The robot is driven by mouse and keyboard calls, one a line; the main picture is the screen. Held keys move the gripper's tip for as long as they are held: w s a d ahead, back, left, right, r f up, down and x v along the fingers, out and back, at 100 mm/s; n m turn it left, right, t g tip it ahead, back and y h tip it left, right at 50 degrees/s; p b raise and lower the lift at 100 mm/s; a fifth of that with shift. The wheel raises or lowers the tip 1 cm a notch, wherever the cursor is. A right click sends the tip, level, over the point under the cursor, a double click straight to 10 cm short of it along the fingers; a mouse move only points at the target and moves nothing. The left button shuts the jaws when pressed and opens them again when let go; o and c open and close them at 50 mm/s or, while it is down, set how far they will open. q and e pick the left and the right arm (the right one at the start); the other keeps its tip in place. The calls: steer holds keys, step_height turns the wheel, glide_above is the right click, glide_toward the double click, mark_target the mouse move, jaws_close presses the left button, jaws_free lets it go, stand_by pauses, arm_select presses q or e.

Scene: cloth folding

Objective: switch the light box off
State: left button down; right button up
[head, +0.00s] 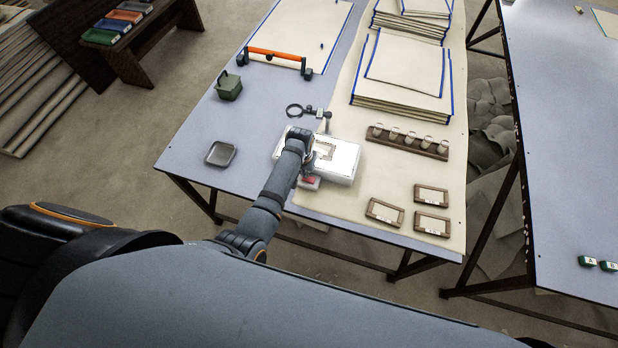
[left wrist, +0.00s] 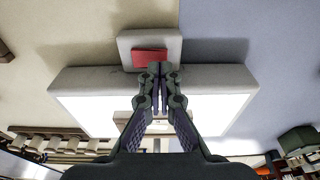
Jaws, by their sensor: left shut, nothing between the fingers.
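The light box (head: 345,160) is a white box with a bright white top, lying on the table under my left arm. It also shows in the left wrist view (left wrist: 85,108), where its top glows bright white. A small housing with a red switch (head: 310,180) sits at its front edge. The red switch (left wrist: 149,57) shows in the left wrist view just beyond my fingertips. My left gripper (left wrist: 158,72) is shut and empty, its tips close to the switch; I cannot tell whether they touch it. My right gripper is in neither view.
A magnifier on a stand (head: 296,110) is behind the box. A grey tray (head: 220,154) lies to the left. A rack of small cups (head: 408,141) and several wooden frames (head: 385,212) lie to the right. Stacked cloth sheets (head: 403,85) are at the back.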

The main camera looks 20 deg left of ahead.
arm_select(q)
steer(key=shift+f+b, duration=0.4)
steer(key=shift+f, duration=0.3)
stand_by(0.3)
step_height(320, 180, up, 7)
steer(key=p, duration=0.8)
steer(key=shift+r, duration=0.1)
